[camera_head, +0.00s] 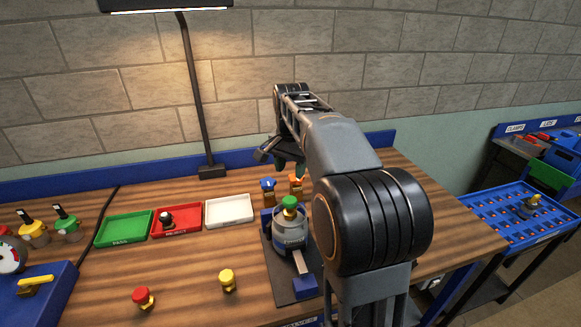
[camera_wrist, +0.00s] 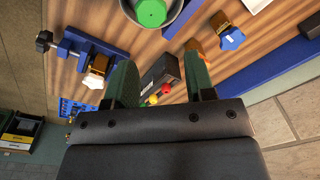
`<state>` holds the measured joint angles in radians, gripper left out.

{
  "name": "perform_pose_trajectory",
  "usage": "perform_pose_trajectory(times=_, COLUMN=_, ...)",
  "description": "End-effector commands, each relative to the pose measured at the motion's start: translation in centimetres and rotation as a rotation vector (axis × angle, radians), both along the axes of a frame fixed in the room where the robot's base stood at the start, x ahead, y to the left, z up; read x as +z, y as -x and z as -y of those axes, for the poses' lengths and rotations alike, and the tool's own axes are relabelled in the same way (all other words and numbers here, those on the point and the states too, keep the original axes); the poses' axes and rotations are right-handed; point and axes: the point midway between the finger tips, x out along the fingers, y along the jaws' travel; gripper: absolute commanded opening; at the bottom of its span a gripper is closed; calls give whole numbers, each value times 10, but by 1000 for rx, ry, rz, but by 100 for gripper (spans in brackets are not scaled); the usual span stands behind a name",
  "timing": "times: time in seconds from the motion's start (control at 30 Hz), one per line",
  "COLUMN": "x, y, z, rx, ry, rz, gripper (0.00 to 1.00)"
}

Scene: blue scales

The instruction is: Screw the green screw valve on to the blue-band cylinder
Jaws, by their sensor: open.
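The green screw valve (camera_head: 290,203) stands upright at the top of a grey cylinder (camera_head: 292,241) with a bluish band, held in a fixture on the bench. I cannot tell how tightly it is seated. In the wrist view the green valve top (camera_wrist: 151,11) shows at the upper edge, inside the cylinder's grey rim (camera_wrist: 186,18). My gripper (camera_head: 283,166) is above and behind the cylinder, apart from it. In the wrist view my gripper (camera_wrist: 160,80) has its two green fingers spread, with nothing held between them.
A blue-topped valve (camera_head: 268,187) and an orange valve (camera_head: 297,183) stand behind the cylinder. A red valve (camera_head: 142,297) and yellow valve (camera_head: 227,281) stand in front. Green (camera_head: 112,232), red (camera_head: 190,220) and white (camera_head: 229,211) trays lie left. A lamp post (camera_head: 195,100) rises behind.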

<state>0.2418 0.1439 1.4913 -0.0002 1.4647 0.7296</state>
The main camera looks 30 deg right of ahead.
Motion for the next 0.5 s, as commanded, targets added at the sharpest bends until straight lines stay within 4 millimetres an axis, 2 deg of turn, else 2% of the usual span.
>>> perform_pose_trajectory(times=0.07, x=7, y=4, z=-1, rx=-71, ry=-7, rz=-17, gripper=50)
perform_pose_trajectory(times=0.23, x=-1, y=9, z=-3, rx=-139, ry=-13, rz=-44, gripper=50)
perform_pose_trajectory(times=0.37, x=-17, y=9, z=-3, rx=-142, ry=-13, rz=-44, gripper=50)
perform_pose_trajectory(times=0.5, x=-43, y=9, z=-3, rx=-141, ry=-14, rz=-44, gripper=50)
